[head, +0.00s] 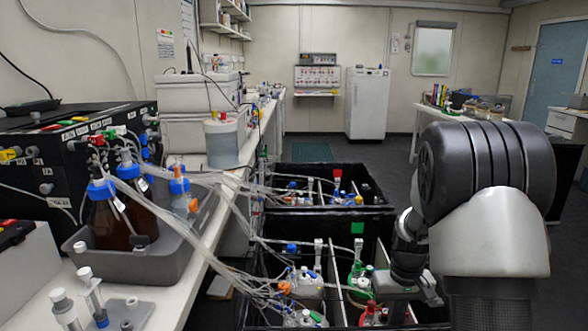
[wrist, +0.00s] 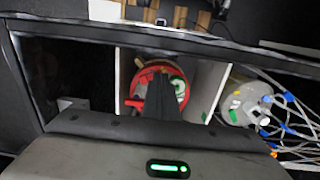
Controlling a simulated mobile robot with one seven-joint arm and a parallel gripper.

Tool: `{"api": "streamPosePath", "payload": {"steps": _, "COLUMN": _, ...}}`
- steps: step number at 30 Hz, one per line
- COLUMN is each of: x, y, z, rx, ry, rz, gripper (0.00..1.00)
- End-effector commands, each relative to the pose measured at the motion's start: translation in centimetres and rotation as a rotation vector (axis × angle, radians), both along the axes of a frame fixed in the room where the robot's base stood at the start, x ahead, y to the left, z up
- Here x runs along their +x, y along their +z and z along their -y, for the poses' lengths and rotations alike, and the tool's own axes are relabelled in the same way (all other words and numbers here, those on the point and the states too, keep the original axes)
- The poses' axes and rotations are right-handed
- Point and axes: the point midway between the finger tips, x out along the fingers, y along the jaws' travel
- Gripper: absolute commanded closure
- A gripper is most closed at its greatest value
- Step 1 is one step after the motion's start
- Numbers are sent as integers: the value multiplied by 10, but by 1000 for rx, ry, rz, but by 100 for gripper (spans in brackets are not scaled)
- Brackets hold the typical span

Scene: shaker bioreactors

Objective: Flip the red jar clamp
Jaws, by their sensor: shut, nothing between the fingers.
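The red jar clamp (wrist: 131,83) is a red ring around the top of a jar in the wrist view. A red lug (wrist: 134,103) shows on its left side. The jar stands in a compartment of a black crate. My gripper (wrist: 160,82) is shut and empty, its dark fingers over the jar top and hiding part of it. I cannot tell whether the fingers touch the clamp. In the head view the red-topped jar (head: 373,313) is at the bottom, just left of my gripper, which is partly hidden by my arm.
White dividers (wrist: 203,90) flank the jar. A jar with green and blue fittings and tubes (wrist: 248,105) stands to its right in the wrist view. The compartment at left is mostly bare. A second black crate (head: 290,172) stands behind; a bench (head: 215,225) runs along the left.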

Motion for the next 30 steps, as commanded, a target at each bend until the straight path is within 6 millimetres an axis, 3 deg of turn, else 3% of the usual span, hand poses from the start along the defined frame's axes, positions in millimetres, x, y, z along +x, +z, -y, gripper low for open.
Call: {"api": "streamPosePath", "payload": {"steps": 30, "x": 0, "y": -15, "z": 0, "rx": 0, "ry": 0, "rz": -1, "gripper": 100}}
